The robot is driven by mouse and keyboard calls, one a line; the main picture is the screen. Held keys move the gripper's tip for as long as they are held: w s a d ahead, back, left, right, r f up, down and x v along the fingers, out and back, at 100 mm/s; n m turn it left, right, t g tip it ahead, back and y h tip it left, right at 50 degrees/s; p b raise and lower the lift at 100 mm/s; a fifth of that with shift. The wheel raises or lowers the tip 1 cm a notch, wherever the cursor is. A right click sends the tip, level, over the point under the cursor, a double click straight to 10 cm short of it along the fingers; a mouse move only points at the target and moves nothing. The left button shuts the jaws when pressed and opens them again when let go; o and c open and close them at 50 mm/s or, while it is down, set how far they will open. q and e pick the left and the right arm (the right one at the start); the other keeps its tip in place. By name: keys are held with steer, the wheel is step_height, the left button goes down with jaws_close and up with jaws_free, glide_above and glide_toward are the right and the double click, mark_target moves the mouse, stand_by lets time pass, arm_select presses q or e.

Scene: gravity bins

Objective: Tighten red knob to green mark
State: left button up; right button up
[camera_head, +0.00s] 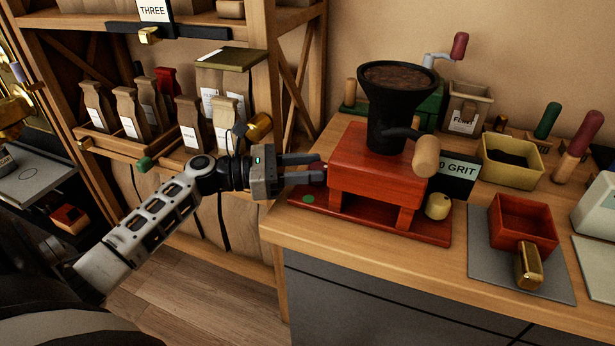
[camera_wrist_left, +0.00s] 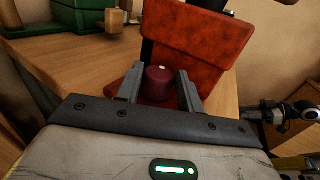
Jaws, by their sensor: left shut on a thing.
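The red mill (camera_head: 378,165) stands on the counter with a black hopper (camera_head: 390,110) of brown grounds on top. My left gripper (camera_head: 318,170) reaches in from the left and is shut on the dark red knob at the mill's left side. In the left wrist view the knob (camera_wrist_left: 158,84) sits between the two fingers (camera_wrist_left: 160,88), with a small pale dot on its top. A round green spot (camera_head: 307,198) lies on the mill's red base, just below the gripper. I cannot tell whether it lines up with the knob. My right gripper is not in view.
A wooden-handled crank (camera_head: 425,155) sticks out from the mill's front. A red tray (camera_head: 523,222) with a brass handle is on a grey mat (camera_head: 560,275) to the right. A yellow bin (camera_head: 511,165) stands behind it. Shelves with paper bags (camera_head: 190,122) are at left.

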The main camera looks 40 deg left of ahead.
arm_select(q)
steer(key=shift+w+a+m+g+h+b, duration=0.15)
steer(key=shift+m+g+h+b, duration=0.2)
steer(key=shift+m+g+h, duration=0.3)
steer(key=shift+r+g, duration=0.1)
steer(key=shift+g, duration=0.25)
steer(key=o, duration=0.7)
steer(key=shift+m, duration=0.25)
steer(key=shift+s+a, duration=0.3)
steer(key=shift+a, duration=0.1)
steer(key=b+v, duration=0.2)
steer(key=v, duration=1.3)
